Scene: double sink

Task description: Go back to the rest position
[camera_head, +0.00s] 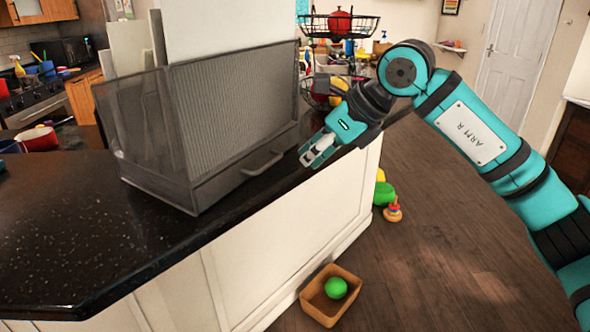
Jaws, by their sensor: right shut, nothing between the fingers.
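My right gripper (318,149) is shut and empty. It is at the end of my teal right arm, which comes in from the right side. The gripper hangs near the right end of the dark countertop (120,235), just right of a grey mesh bin (225,110). From this view I cannot tell how far it is from the counter edge. My left gripper is not in view.
The mesh bin with a front handle stands on the counter. Behind it is a wire basket stand (350,25). A box (318,310) with a green ball (336,288) and a stacking toy (393,210) are on the floor. The wooden floor (440,260) at right is mostly clear.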

